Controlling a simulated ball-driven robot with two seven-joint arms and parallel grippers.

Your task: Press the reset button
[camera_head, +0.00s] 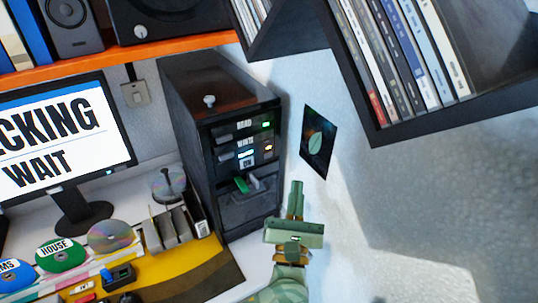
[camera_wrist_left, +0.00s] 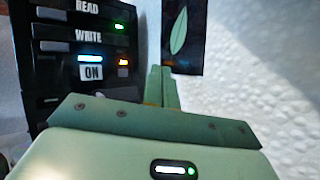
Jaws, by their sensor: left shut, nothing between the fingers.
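A black computer tower (camera_head: 192,150) stands on the desk, its front showing slots labelled READ and WRITE and an ON label (camera_head: 246,162). It also shows in the left wrist view (camera_wrist_left: 120,20), with lit green and orange lights. My left gripper (camera_head: 296,187) is shut and empty, just right of the tower's front. Its fingers also show in the left wrist view (camera_wrist_left: 160,80). My right gripper is out of view.
A monitor (camera_head: 65,140) reading "...CKING WAIT" stands at left. Discs (camera_head: 62,254) and a disc rack (camera_head: 170,230) lie before the tower. A leaf picture (camera_head: 318,140) hangs on the wall behind my gripper. Shelves (camera_head: 375,140) overhang at upper right; bare wall lies below them.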

